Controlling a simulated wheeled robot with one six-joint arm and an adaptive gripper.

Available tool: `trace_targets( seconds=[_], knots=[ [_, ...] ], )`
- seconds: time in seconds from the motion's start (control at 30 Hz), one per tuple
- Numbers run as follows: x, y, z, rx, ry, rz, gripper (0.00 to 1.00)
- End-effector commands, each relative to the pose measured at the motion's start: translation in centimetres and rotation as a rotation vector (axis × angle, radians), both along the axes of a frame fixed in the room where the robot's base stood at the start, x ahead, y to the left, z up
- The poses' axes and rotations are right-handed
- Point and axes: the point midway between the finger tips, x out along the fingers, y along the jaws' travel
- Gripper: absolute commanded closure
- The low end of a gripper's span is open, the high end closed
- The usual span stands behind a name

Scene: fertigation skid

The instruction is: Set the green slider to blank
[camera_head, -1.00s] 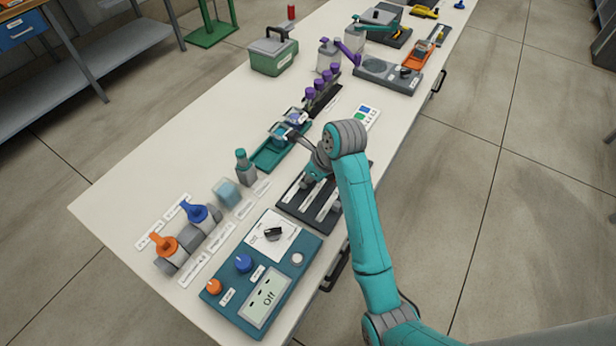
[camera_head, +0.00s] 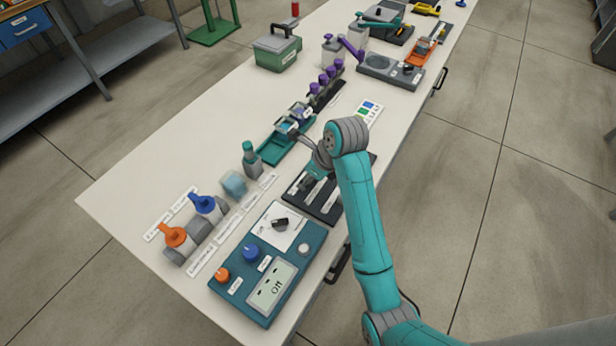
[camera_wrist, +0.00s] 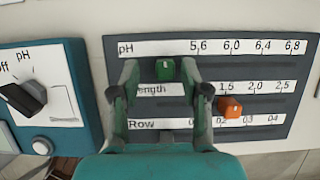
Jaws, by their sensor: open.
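The dark slider panel (camera_wrist: 290,75) fills much of the wrist view, with label strips for pH, a partly covered "ength" and Row. The green slider (camera_wrist: 165,70) sits in the top groove under the pH strip, left of the 5.6 mark. My gripper (camera_wrist: 160,72) is open, one finger on each side of the green slider; I cannot tell whether either touches it. The orange slider (camera_wrist: 230,107) is in the middle groove near 1.5, just right of the right finger. My gripper hides part of the lower rows. In the head view the panel (camera_head: 330,207) is partly behind my arm.
A blue control box (camera_head: 230,288) with knobs and a display reading Off stands left of the panel. A green tray (camera_head: 272,152) and purple-topped bottles (camera_head: 323,80) stand farther along the table (camera_head: 150,160). Bare tabletop lies along its left side.

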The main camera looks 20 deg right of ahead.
Motion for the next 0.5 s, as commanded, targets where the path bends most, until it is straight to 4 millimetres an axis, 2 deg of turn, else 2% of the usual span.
trace_targets(
  seconds=[0.03,0.5],
  knots=[
    [-0.2,-0.1,0.6,0.0,-0.002,0.001,0.54],
    [-7.5,-5.6,0.4,0.001,0.001,-0.003,0.54]
  ],
)
